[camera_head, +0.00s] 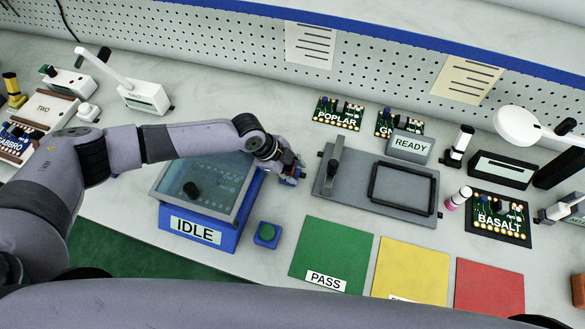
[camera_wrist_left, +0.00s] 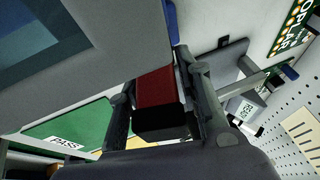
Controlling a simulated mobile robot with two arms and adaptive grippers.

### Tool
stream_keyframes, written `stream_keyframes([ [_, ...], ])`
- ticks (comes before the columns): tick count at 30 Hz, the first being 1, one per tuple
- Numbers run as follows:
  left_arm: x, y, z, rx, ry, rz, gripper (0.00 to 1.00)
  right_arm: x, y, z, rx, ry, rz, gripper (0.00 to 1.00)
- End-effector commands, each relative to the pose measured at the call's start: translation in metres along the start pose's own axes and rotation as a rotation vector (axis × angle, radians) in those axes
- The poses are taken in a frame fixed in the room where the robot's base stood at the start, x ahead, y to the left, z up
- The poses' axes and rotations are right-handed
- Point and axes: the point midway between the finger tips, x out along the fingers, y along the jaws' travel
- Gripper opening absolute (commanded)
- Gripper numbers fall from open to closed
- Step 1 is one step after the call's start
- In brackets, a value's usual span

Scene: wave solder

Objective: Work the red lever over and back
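The red lever (camera_wrist_left: 157,88) shows in the left wrist view as a red block with a black end, beside the grey and blue machine. My left gripper (camera_wrist_left: 160,100) has one finger on each side of it and looks closed on it. In the head view my left gripper (camera_head: 290,172) is at the right side of the blue machine (camera_head: 199,219) labelled IDLE, and it hides most of the lever. The machine has a glassy top with a dark knob. My right gripper is not in view.
A grey fixture (camera_head: 330,195) with an upright bar and black frame is close right of my gripper. Green PASS (camera_head: 331,249), yellow (camera_head: 412,268) and red (camera_head: 489,285) mats lie in front. The READY sign (camera_head: 409,145) stands behind.

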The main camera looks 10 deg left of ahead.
Motion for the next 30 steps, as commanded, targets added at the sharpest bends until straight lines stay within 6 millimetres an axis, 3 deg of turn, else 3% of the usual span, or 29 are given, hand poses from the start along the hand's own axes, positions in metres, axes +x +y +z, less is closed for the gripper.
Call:
stream_keyframes([
  [13, -0.0004, -0.0002, 0.0001, 0.0, 0.0, 0.0, 0.0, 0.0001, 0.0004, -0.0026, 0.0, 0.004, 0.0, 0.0],
  [30, -0.0006, 0.0057, 0.0004, 0.027, -0.002, -0.066, 0.0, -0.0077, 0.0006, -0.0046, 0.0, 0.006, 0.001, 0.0],
])
